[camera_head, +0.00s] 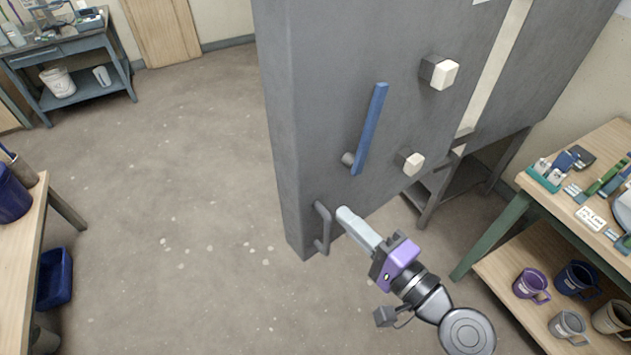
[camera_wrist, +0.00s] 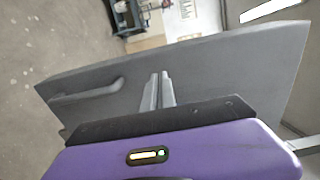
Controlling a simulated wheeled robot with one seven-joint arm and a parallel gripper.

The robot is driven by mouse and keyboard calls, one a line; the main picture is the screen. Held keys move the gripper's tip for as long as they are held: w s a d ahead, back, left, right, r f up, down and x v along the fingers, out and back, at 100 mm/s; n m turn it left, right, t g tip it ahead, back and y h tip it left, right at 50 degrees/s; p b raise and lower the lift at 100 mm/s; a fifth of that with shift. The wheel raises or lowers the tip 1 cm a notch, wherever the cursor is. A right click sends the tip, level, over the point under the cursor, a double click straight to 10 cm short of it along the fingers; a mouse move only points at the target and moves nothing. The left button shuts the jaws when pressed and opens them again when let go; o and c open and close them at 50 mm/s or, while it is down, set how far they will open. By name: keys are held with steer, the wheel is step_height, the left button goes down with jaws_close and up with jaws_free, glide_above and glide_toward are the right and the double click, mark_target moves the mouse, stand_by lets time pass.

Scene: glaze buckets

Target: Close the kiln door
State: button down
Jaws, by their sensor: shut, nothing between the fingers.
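The kiln door (camera_head: 300,125) is a thick grey slab standing upright in the middle of the head view. A pale strip shows between it and the grey body (camera_head: 555,60) on the right, so it looks open. A grey bar handle (camera_head: 323,228) sits low near its left edge. My gripper (camera_head: 346,213) is shut and empty, just right of this handle, close to the door face. In the wrist view my gripper (camera_wrist: 159,84) points at the door (camera_wrist: 215,72), with the handle (camera_wrist: 88,92) to its left. I cannot tell whether the fingertips touch the door.
The door carries a blue lever (camera_head: 371,130) and pale knobs (camera_head: 443,73). A shelf table with mugs (camera_head: 531,285) stands at the right. A bench (camera_head: 22,260) and blue bin (camera_head: 55,278) stand at the left. The floor (camera_head: 190,170) between is clear.

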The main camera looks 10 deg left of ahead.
mark_target(305, 178)
steer(key=p+x, duration=0.2)
steer(key=x, duration=0.8)
